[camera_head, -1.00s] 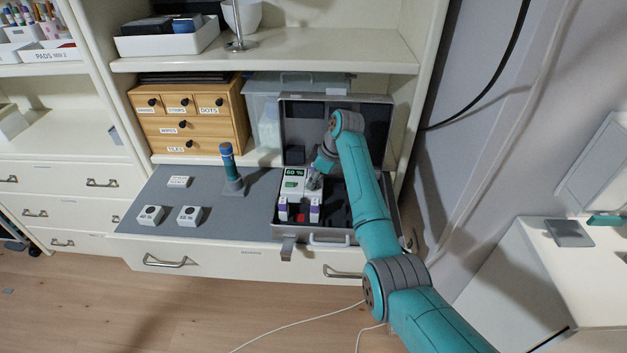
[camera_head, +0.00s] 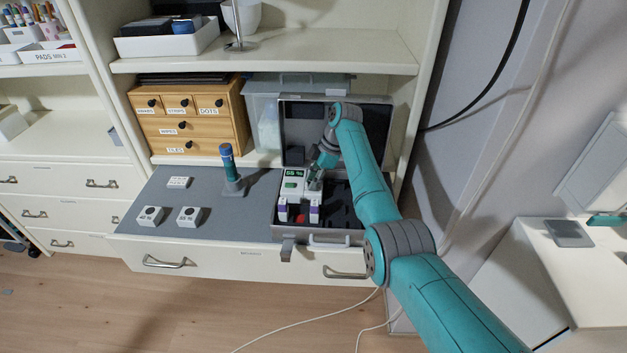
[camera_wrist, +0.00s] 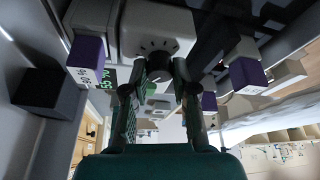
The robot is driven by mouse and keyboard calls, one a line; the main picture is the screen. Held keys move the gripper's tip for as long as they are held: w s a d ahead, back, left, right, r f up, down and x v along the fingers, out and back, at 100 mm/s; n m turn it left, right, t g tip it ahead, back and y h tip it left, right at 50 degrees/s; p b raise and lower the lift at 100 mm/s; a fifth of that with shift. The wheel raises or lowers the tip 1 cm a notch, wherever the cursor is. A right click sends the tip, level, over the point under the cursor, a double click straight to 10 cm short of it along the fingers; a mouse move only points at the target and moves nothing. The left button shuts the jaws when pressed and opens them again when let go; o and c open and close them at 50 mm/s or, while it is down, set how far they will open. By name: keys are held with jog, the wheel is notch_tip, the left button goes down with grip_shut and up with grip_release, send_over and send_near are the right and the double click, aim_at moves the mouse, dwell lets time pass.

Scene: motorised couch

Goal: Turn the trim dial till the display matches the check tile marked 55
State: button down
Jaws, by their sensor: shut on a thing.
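A white device (camera_head: 289,194) sits in an open case. Its green display (camera_head: 293,173) appears to read 55 % in the head view. In the wrist view, its round dial (camera_wrist: 158,63) lies on the white housing, with dark tick marks around it. My gripper (camera_head: 315,183) is shut on the dial, one finger on either side, and hides it in the head view. Small white tiles stand on the grey mat: one at the back (camera_head: 178,183) and two in front, at left (camera_head: 150,216) and right (camera_head: 190,216). Their markings are too small to read surely.
The grey case (camera_head: 349,239) stands open, with its lid up behind my arm. Purple-and-white blocks (camera_head: 315,211) stand at the device's front. A blue-topped post (camera_head: 228,164) stands left of the case, before a wooden drawer cabinet (camera_head: 211,132). The mat's middle is clear.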

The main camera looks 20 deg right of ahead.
jog(key=c, duration=0.9)
grip_release()
jog(key=v, duration=1.2)
